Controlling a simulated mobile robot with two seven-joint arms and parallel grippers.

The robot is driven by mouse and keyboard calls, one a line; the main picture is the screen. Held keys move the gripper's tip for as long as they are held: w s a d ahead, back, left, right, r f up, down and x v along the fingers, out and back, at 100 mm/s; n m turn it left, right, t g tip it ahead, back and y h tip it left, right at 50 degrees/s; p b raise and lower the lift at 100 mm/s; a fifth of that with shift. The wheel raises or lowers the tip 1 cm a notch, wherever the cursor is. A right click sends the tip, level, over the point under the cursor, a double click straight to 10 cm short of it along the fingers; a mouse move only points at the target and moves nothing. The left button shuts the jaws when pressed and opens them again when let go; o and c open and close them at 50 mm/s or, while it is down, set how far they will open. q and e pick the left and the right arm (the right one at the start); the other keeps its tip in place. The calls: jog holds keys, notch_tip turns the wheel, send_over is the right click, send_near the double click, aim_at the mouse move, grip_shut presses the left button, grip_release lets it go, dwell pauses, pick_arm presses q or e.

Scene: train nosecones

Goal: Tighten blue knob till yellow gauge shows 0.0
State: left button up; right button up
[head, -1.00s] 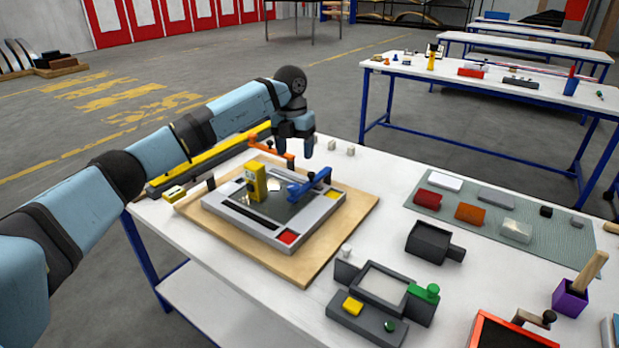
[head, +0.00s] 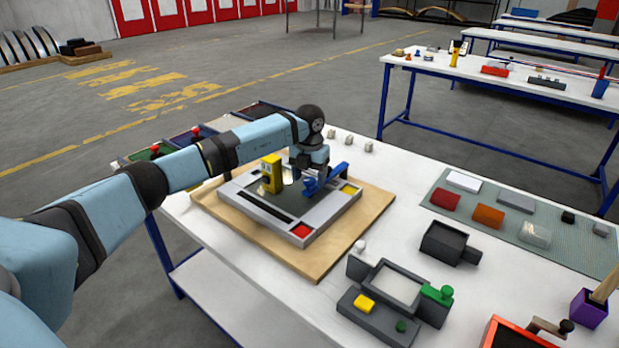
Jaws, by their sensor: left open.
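The yellow gauge (head: 271,174) stands upright on a grey fixture (head: 257,214) with a dark inner plate. Its reading is too small to make out. A blue clamp (head: 340,170) is on the right part of the fixture, its blue knob (head: 310,187) at the near left end. My left gripper (head: 308,172) is open and points down right above the knob. It overlaps part of the clamp, and I cannot tell whether the fingers touch the knob. My right gripper is not in view.
The fixture lies on a wooden board (head: 318,262) on the white table. A mat (head: 560,245) with several small blocks lies at right. Several small pale cubes (head: 350,141) sit behind the board.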

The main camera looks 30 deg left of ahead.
pick_arm(q)
jog(key=shift+f, duration=0.35)
jog(key=c, duration=0.9)
